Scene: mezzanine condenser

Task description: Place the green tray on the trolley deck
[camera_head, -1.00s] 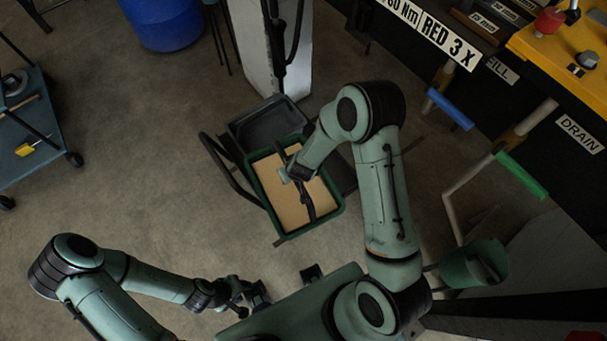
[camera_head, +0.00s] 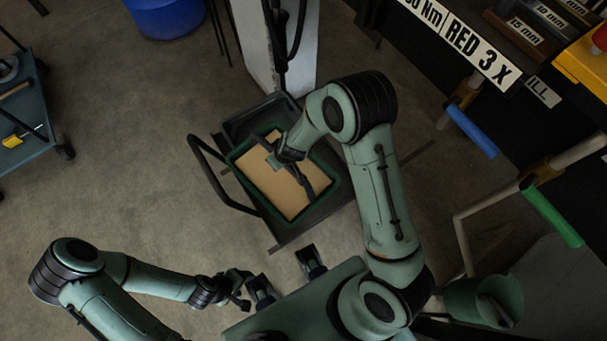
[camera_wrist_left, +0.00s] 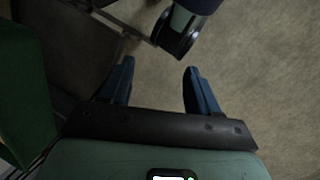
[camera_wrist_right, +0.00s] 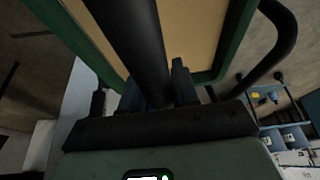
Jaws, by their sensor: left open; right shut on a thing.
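The green tray (camera_head: 251,185) has a tan inside and a dark bar across it. It lies over the dark trolley deck (camera_head: 318,212), with deck showing around it. I cannot tell whether it touches the deck. My right gripper (camera_head: 288,155) is shut on the tray's dark bar. In the right wrist view, the bar passes between the fingers (camera_wrist_right: 160,88), with the tray's green rim (camera_wrist_right: 237,45) beyond. My left gripper (camera_head: 240,287) is open and empty, low in front of my base. Its spread fingers show in the left wrist view (camera_wrist_left: 158,85).
The trolley's black push handle (camera_head: 207,170) loops out on the left. A pale pillar (camera_head: 250,50) with dark hoses stands behind. A blue barrel (camera_head: 167,15) and blue cart (camera_head: 25,130) are at left. A bench with blue (camera_head: 472,130) and green handles (camera_head: 552,215) is at right.

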